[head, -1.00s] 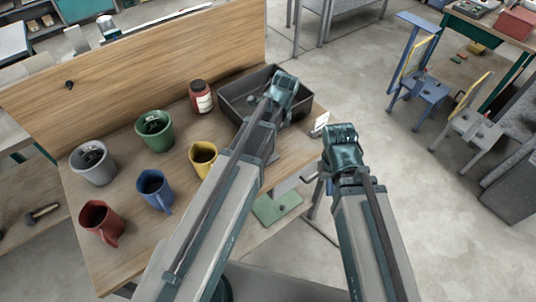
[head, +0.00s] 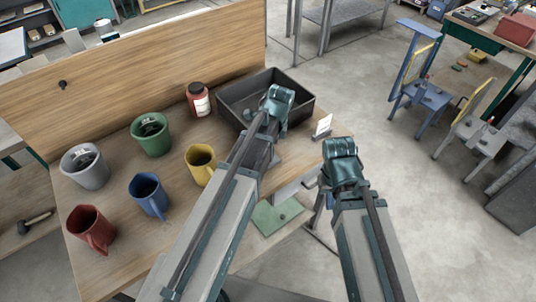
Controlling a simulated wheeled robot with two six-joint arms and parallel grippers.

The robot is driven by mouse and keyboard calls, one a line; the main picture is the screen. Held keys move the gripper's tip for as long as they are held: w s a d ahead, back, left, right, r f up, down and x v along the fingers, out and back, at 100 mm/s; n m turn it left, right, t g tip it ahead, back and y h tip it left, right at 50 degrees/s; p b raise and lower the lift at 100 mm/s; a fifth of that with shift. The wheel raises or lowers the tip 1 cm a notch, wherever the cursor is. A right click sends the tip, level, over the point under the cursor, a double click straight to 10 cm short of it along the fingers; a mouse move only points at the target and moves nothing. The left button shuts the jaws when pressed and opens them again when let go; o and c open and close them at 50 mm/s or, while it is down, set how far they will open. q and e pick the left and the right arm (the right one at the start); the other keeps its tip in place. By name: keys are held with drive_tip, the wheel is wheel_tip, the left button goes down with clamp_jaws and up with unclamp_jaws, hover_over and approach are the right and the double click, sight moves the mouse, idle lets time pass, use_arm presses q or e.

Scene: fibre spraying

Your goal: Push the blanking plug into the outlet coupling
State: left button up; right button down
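I cannot make out the blanking plug or the outlet coupling for certain. A dark open tray (head: 305,108) stands at the back right of the wooden table, with small grey items (head: 248,113) inside, too small to name. My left gripper (head: 281,97) is over the tray's front part and hides some of its inside. My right gripper (head: 340,149) is in front of the table's right end, over the floor, apart from the tray. Both grippers are seen from behind, so their fingertips and anything between them are hidden.
Several mugs stand on the table (head: 120,188), including red (head: 88,228), blue (head: 150,194) and yellow (head: 200,164) ones. A red jar (head: 198,98) stands left of the tray. A small white card (head: 322,125) is at the table's right edge.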

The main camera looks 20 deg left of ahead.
use_arm(q)
clamp_jaws()
drive_tip(key=shift+r, duration=0.15)
use_arm(e)
drive_tip(key=shift+r, duration=0.1)
